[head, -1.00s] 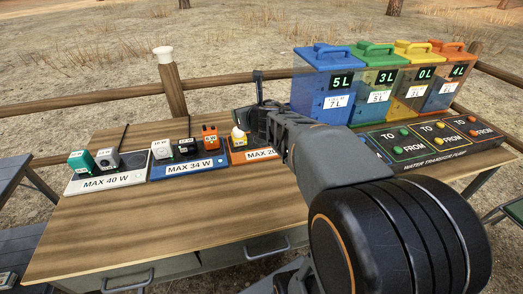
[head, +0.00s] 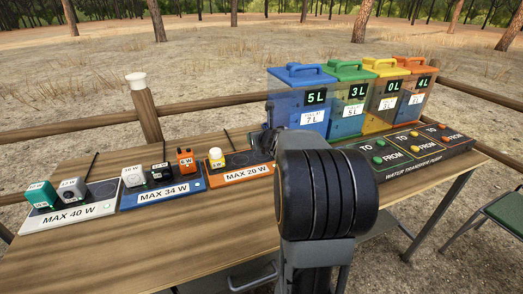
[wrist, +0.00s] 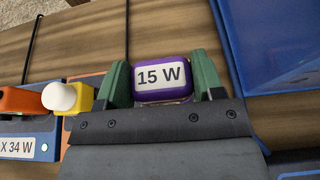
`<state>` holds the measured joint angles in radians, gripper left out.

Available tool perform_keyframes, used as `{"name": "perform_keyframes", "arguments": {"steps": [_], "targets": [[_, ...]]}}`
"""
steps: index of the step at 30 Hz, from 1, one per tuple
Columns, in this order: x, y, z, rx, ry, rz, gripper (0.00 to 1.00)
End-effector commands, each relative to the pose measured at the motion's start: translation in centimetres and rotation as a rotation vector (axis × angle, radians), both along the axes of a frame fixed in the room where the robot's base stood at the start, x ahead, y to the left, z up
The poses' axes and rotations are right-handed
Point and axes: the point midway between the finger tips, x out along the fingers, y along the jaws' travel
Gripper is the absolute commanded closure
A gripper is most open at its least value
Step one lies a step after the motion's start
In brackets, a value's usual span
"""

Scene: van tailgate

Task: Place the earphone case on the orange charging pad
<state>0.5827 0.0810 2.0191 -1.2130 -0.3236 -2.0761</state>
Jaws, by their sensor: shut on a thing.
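A purple earphone case (wrist: 163,91) with a "15 W" label sits between the green fingers of my gripper (wrist: 162,80) in the wrist view. The gripper is shut on it. The orange charging pad (head: 240,176), marked "MAX 20 W", lies on the table in the head view, with a yellow device with a white top (head: 217,157) on it. In the wrist view part of the orange pad (wrist: 87,80) shows left of the gripper. My gripper is by the pad's right end, and my arm hides the case in the head view. I cannot tell whether the case touches the pad.
A blue "MAX 34 W" pad (head: 160,196) and a white "MAX 40 W" pad (head: 68,216) stand to the left with several devices on them. Water tanks (head: 302,105) and a pump panel (head: 410,152) stand to the right. The front of the table (head: 150,245) is clear.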

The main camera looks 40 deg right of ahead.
Motion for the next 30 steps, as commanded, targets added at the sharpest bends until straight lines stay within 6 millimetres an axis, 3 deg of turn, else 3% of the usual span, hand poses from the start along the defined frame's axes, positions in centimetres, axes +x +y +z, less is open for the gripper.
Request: {"name": "perform_keyframes", "arguments": {"steps": [5,13,29,30], "targets": [[0.2,-0.6,-0.8,0.000,0.001,-0.001,0.63],[0.4,-1.2,-4.2,0.000,0.000,0.000,0.63],[0.4,-1.2,-4.9,0.000,-0.001,0.000,0.63],[0.4,-1.2,-4.8,0.000,0.000,0.000,0.36]]}}
